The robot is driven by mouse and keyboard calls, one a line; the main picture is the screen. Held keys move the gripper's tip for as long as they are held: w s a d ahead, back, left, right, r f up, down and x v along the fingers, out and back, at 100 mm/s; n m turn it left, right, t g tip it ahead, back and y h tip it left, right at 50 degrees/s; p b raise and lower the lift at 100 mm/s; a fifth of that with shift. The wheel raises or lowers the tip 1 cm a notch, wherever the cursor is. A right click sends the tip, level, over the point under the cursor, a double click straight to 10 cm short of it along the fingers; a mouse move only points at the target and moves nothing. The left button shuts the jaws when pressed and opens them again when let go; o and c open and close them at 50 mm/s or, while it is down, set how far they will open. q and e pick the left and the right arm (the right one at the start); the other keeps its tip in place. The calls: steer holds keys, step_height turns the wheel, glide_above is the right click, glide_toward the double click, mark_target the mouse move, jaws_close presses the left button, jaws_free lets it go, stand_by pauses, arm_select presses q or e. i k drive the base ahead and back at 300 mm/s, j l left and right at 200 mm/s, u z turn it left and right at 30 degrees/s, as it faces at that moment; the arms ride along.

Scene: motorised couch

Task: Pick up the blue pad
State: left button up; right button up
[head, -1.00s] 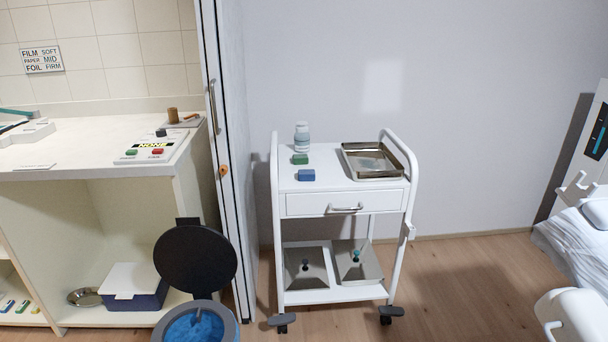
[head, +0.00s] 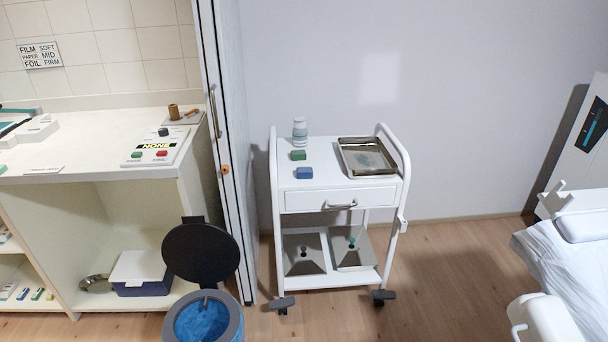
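The blue pad (head: 304,173) is a small blue block lying on the top of the white trolley (head: 330,201), near its front left. A green pad (head: 298,155) of similar size lies just behind it, apart from it. Neither of my grippers shows in the head view, so I cannot see their state.
A white bottle (head: 299,131) stands behind the green pad. A metal tray (head: 367,157) takes up the trolley top's right side. An open-lidded bin (head: 203,322) and a counter (head: 85,150) stand left, a couch (head: 575,245) right. Floor right of the trolley is clear.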

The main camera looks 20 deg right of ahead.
mark_target(302, 172)
steer(key=i+l+u, duration=0.25)
steer(key=i+l, duration=0.3)
steer(key=i+l+u, duration=0.15)
steer(key=l, duration=0.25)
steer(key=i+l+u, duration=0.15)
steer(key=l, duration=0.3)
steer(key=i+l+u, duration=0.15)
steer(key=l, duration=0.3)
steer(key=i+l+u, duration=0.15)
steer(key=l, duration=0.3)
steer(key=i+l+u, duration=0.15)
steer(key=l, duration=0.3)
steer(key=i+l+u, duration=0.15)
steer(key=l, duration=0.35)
steer(key=j+u, duration=0.2)
steer(key=j, duration=0.2)
steer(key=l, duration=0.15)
steer(key=l+z, duration=0.2)
steer(key=k+l, duration=0.05)
